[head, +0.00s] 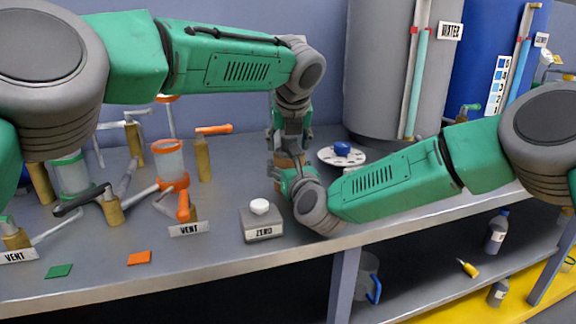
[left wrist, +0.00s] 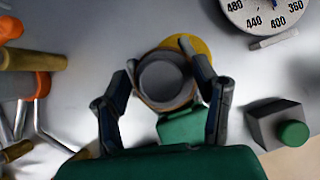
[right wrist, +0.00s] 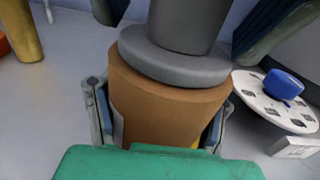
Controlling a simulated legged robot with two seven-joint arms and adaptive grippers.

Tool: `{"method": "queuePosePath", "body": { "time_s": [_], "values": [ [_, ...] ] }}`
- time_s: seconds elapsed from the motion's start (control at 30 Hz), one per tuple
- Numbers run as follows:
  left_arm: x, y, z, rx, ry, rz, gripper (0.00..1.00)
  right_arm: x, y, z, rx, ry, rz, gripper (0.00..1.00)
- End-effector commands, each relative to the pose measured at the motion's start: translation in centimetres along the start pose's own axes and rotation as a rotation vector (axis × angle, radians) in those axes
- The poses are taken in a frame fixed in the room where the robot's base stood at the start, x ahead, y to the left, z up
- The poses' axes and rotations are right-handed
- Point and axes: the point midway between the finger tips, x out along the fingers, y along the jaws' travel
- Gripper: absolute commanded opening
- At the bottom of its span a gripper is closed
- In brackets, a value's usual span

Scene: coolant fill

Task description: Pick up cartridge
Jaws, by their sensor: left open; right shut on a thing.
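The cartridge, a brown cylinder with a grey stepped top (right wrist: 165,100), stands upright on the bench. In the head view it is mostly hidden between my grippers, with a brown strip (head: 288,160) showing. My right gripper (right wrist: 160,125) is shut on its brown body from the side, low down. My left gripper (left wrist: 163,85) is above it, pointing down and open. Its fingers are on either side of the round grey top (left wrist: 165,78), and gaps show there. Whether any finger touches the top is hard to tell.
A white dial with a blue knob (head: 342,149) is right of the cartridge. A grey ZERO box with a white button (head: 261,222) is in front. Brass valves, a clear orange-rimmed cup (head: 169,160) and VENT labels crowd the left. A grey tank (head: 385,70) stands behind.

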Motion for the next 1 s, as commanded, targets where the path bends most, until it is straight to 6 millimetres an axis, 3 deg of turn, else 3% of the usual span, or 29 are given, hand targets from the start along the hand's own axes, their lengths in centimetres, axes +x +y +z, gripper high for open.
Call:
{"method": "queuePosePath", "body": {
  "time_s": [0.17,0.3,0.33,0.67,1.0],
  "values": [
    [0.0,0.0,0.0,0.000,0.000,0.000,0.55,0.0,0.0,0.0,0.000,0.001,0.000,0.27],
    [0.0,0.0,0.0,0.000,0.000,0.000,0.06,0.0,0.0,0.0,0.000,0.001,0.000,0.27],
    [0.0,0.0,0.0,0.000,0.000,0.000,0.01,0.0,0.0,0.0,0.000,0.001,0.000,0.27],
    [-0.8,0.0,0.6,-0.002,-0.003,0.001,0.00,0.0,0.0,0.0,0.000,0.001,0.000,0.27],
    [-6.5,-0.1,4.3,-0.003,-0.005,-0.001,0.00,0.0,0.0,0.0,0.000,0.001,0.000,0.27]
  ]
}}
